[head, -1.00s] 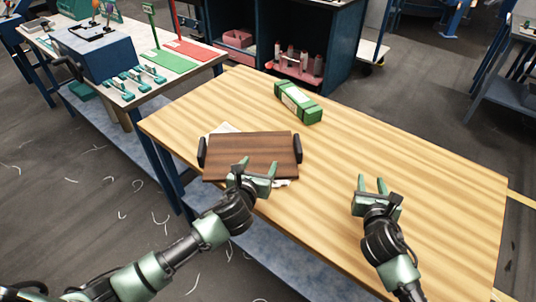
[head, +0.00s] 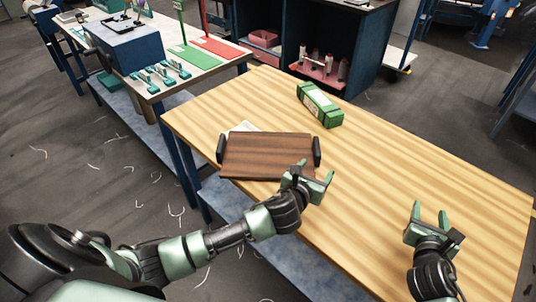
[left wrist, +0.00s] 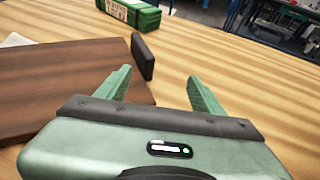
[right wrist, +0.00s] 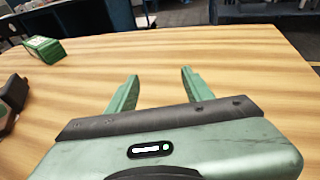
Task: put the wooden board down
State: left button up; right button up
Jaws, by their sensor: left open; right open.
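The wooden board (head: 265,155) is dark brown with a black handle at each end. It lies on the light wooden table (head: 390,165), partly over a white sheet (head: 243,127). My left gripper (head: 318,177) is open and empty just right of the board's near right corner. In the left wrist view the board (left wrist: 60,85) is left of my open fingers (left wrist: 160,85), and its right handle (left wrist: 142,57) stands just beyond them. My right gripper (head: 430,214) is open and empty above the table's near right part. In the right wrist view its fingers (right wrist: 158,88) have only table between them.
A green box with a white label (head: 320,104) lies behind the board. A second table (head: 150,85) with a blue box, green clips and red and green boards stands at the back left. The right part of the wooden table is clear.

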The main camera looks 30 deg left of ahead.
jog(key=o, duration=0.3)
jog(key=shift+s, duration=0.1)
jog(key=v, duration=1.1)
jog(key=shift+s+a, duration=0.25)
jog(key=shift+a, duration=0.15)
jog(key=shift+r, duration=0.1)
